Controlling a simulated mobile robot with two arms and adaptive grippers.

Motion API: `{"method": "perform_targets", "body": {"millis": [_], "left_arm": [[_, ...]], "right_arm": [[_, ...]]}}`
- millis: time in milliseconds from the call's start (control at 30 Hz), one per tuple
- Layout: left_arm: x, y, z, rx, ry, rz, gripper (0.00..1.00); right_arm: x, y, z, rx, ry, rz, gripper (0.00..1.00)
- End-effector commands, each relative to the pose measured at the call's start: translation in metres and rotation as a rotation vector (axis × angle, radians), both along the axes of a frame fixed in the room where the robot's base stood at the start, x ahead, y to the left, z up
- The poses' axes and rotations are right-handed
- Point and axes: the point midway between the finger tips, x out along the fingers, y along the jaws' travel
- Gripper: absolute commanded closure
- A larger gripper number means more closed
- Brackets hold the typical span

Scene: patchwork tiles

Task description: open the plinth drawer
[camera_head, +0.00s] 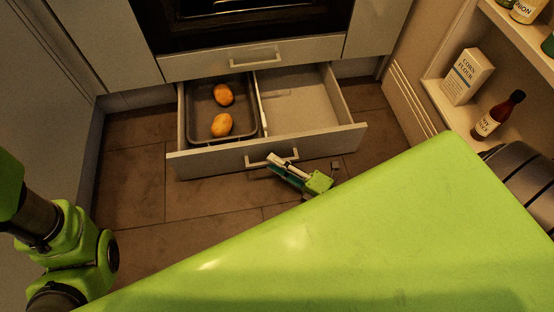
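The plinth drawer (210,162) below the oven stands pulled out, showing its inside. Its pale bar handle (256,162) is on the middle of the front. My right gripper (279,164) is at the right part of this handle, with its green body just in front of the drawer. Its fingertips overlap the handle, but the view is too small to tell whether they are shut on it. My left arm (75,245) shows at the left edge; its gripper is not in view.
A dark tray (204,133) with two orange-brown round items lies in the drawer's left half; the right half is empty. Above is a closed panel with a handle (255,62). Shelves with a carton (467,77) and a bottle (497,116) stand at right. Tiled floor is clear at left.

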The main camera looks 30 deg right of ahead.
Motion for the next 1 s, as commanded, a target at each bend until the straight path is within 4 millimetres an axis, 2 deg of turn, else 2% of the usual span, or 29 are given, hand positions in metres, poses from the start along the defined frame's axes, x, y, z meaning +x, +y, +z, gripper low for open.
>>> {"method": "perform_targets", "body": {"millis": [367, 467, 800, 1000], "left_arm": [[-0.003, 0.002, 0.000, -0.004, -0.003, -0.001, 0.60], [-0.003, 0.001, 0.000, -0.003, -0.003, 0.000, 0.60], [-0.002, 0.001, 0.000, -0.001, -0.005, 0.000, 0.60], [-0.003, 0.001, 0.000, -0.001, -0.005, 0.000, 0.60]], "right_arm": [[-0.006, -0.003, 0.000, 0.000, 0.000, 0.001, 0.75], [-0.018, -0.010, -0.001, -0.001, 0.002, 0.000, 0.75], [-0.079, -0.044, -0.001, 0.000, 0.002, -0.001, 0.75], [-0.101, -0.056, 0.000, 0.000, 0.001, 0.001, 0.75]]}}
